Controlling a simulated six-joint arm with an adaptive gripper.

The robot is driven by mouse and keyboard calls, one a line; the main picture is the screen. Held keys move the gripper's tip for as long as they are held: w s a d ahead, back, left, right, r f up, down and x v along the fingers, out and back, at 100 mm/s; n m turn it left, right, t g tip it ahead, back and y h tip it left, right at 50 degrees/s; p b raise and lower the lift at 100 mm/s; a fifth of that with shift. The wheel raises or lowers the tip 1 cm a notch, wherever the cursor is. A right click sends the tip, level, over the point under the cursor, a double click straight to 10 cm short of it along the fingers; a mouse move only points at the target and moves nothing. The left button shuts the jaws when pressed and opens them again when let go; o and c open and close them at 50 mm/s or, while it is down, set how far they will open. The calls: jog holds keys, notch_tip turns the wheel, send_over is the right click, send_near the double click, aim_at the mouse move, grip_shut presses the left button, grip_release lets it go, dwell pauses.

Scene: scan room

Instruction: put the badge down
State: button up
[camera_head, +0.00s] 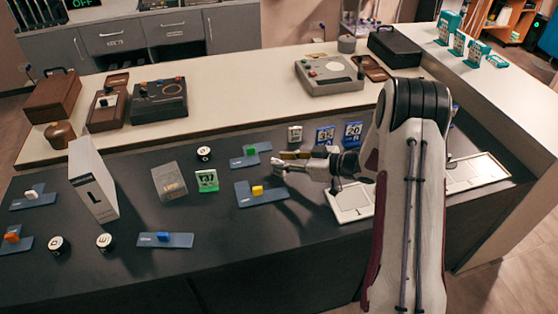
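My gripper (279,161) reaches in from the right, above the dark table (225,262), near a blue plate with a yellow block (257,190). A tan and dark strip shows beside its fingers; I cannot tell whether it is a held badge or part of the gripper. Its grip is too small to make out.
Blue plates with coloured blocks and round lettered pieces are spread around. A white-framed tray (352,213) lies right, partly behind my arm. The front middle is clear.

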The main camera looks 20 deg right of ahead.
jog(key=v, duration=0.9)
jog(key=shift+s+d+r, duration=0.15)
jog(key=shift+s+d, duration=0.05)
dwell(0.3)
jog(key=w+d+r+m+t+h, duration=0.1)
jog(key=w+d+r+h, duration=0.1)
jog(key=r+h, duration=0.3)
jog(key=w+d+r+m+t+h, duration=0.1)
jog(key=w+d+r+h, duration=0.1)
jog(key=r, duration=0.5)
jog(key=s+r+m+h, duration=0.45)
jog(key=s+r, duration=0.35)
jog(key=r, duration=0.2)
jog(key=s+a+g, duration=0.2)
jog(key=s+a, duration=0.2)
jog(key=s, duration=0.6)
jog(key=s+a+f+m+g+y, duration=0.1)
jog(key=s+a, duration=0.4)
jog(key=s, duration=0.5)
jog(key=s+a+m+g+y, duration=0.1)
jog(key=s+a+g, duration=0.2)
jog(key=s, duration=0.7)
jog(key=shift+s+a+f, duration=0.3)
jog(key=shift+a+f, duration=0.05)
jog(key=shift+a, duration=0.6)
